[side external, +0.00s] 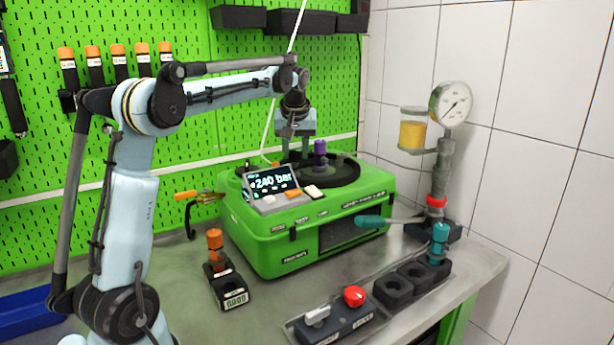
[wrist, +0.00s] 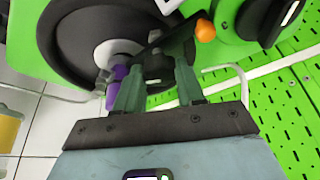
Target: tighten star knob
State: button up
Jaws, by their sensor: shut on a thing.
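The green pump testbench (side external: 310,240) stands on the bench, with a dark round plate (side external: 338,177) on top. A purple cylinder (side external: 320,152) stands upright on that plate; it also shows in the wrist view (wrist: 117,84), beside my left finger. My gripper (side external: 297,152) points down at the top of the testbench, left of the purple cylinder. In the wrist view my fingers (wrist: 160,58) are on either side of a small dark part (wrist: 156,52) on the plate, likely the star knob. Its shape is mostly hidden by the fingers.
A "240 bar" display (side external: 271,182) faces front. An orange-topped tool (side external: 215,240), a red-knob switch box (side external: 354,296) and black holders (side external: 394,290) occupy the front.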

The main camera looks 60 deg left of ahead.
jog(key=o, duration=1)
jog(key=shift+o, duration=0.2)
jog(key=shift+r, duration=0.1)
jog(key=v, duration=1.2)
jog(key=s+d+f+m+t+h, duration=0.1)
jog(key=s+d+f+m, duration=0.2)
jog(key=d, duration=0.4)
jog(key=d+f+m+t+h, duration=0.1)
jog(key=d+f+m+t, duration=0.2)
jog(key=d, duration=0.4)
jog(key=s+d+f+m+h, duration=0.1)
jog(key=s+d+f+m, duration=0.2)
jog(key=f, duration=0.4)
jog(key=s+d+f+m+h, duration=0.1)
jog(key=s+d+f+m, duration=0.1)
jog(key=s+d+f, duration=0.4)
jog(key=shift+d+f+m+t, duration=0.4)
jog(key=shift+d+f, duration=0.2)
jog(key=shift+d, duration=0.1)
